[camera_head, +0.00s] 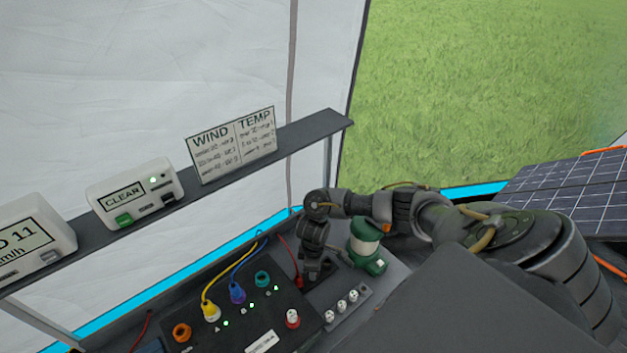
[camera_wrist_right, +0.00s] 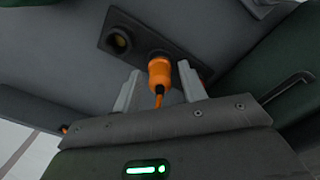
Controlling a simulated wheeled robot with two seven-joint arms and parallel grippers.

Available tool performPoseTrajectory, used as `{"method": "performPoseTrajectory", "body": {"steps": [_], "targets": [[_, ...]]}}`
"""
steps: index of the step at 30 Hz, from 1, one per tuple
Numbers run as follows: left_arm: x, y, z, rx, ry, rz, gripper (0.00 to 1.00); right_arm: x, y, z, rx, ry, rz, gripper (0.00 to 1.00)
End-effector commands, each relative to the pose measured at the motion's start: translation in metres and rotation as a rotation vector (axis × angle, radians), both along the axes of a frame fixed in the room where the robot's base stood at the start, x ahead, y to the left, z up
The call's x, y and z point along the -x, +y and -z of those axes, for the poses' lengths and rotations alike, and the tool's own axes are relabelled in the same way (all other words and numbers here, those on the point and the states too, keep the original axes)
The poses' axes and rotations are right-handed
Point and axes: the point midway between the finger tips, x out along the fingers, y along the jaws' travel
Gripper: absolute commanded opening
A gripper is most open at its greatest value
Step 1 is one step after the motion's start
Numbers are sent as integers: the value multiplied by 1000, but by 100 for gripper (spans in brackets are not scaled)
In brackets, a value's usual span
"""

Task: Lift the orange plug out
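My right gripper (camera_wrist_right: 159,70) is open. Its two pale fingers stand on either side of the plug, with visible gaps. In the head view my right gripper (camera_head: 316,268) points down behind the black box, beside the green and white lantern. The plug is hidden from the head there. My left gripper is not in view.
An empty round socket (camera_wrist_right: 120,42) is beside the plug on the plate. The black box (camera_head: 262,325) carries a yellow plug (camera_head: 211,312), a blue plug (camera_head: 237,292) and an orange ring (camera_head: 181,333). The lantern (camera_head: 366,250) stands close to my right gripper. A shelf (camera_head: 300,130) runs above.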

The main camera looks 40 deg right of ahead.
Motion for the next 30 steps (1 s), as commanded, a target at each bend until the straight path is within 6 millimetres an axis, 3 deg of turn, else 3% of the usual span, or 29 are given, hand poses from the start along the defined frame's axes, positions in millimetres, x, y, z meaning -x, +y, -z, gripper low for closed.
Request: {"method": "performPoseTrajectory", "body": {"steps": [1,9,20,26,30], "targets": [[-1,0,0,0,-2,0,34,0,0,0,0,0,0,35],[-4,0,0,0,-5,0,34,0,0,0,0,0,0,0],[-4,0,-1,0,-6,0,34,-1,0,-7,-1,-1,0,0],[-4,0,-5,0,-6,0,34,-1,0,-34,-1,-4,-3,0],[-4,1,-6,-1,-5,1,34,17,-19,-61,2,-3,-2,0]]}}
